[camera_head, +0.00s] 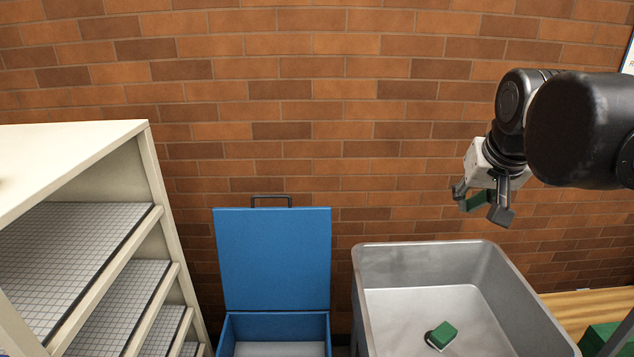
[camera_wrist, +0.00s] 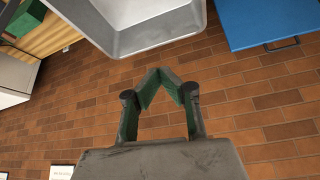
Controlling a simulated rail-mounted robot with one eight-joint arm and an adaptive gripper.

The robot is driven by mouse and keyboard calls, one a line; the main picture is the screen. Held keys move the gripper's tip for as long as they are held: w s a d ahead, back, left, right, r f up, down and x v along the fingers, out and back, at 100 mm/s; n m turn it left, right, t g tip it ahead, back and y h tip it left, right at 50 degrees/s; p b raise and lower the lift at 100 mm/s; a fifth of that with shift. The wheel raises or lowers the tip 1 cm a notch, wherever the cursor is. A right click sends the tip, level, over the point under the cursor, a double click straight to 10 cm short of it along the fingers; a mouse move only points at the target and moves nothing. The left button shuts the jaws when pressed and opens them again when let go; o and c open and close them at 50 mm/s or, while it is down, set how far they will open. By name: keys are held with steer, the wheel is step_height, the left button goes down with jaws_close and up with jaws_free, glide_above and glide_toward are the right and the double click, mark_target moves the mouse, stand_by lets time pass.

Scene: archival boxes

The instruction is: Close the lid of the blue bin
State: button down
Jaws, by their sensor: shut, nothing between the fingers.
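The blue bin (camera_head: 226,338) stands on the floor near the brick wall, its lower part cut off by the picture's bottom edge. Its lid (camera_head: 273,260) is open and stands upright at the back, with a dark handle (camera_head: 271,197) on its top edge. The lid also shows at the top right of the wrist view (camera_wrist: 265,22), with the handle (camera_wrist: 283,45) below it. My gripper (camera_head: 483,203) is in the air at the right, above and beyond the grey tub, well apart from the lid. Its green-padded fingers meet at the tips in the wrist view (camera_wrist: 160,72) and hold nothing.
A grey tub (camera_head: 425,250) stands right of the bin, with a small green block (camera_head: 443,335) inside. A cream shelf unit (camera_head: 160,215) stands at the left. A wooden surface (camera_head: 590,308) with a green object (camera_head: 600,338) is at the right. The brick wall closes off the back.

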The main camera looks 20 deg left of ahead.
steer(key=w+a+r+n+g+p, duration=0.1)
steer(key=w+a+r+p, duration=0.15)
steer(key=w+a, duration=1.9)
steer(key=w+a+f+p, duration=0.1)
steer(key=w+a+f, duration=0.2)
steer(key=a+f, duration=0.35)
steer(key=w+a+f+n+g, duration=0.1)
steer(key=w+a+f, duration=0.15)
steer(key=a, duration=0.75)
steer(key=w+a+f+p, duration=0.1)
steer(key=w+a+f, duration=0.3)
steer(key=a, duration=0.5)
step_height(320, 180, down, 10)
steer(key=s+p, duration=0.2)
steer(key=shift+d, duration=0.25)
steer(key=shift+s+d+r, duration=0.1)
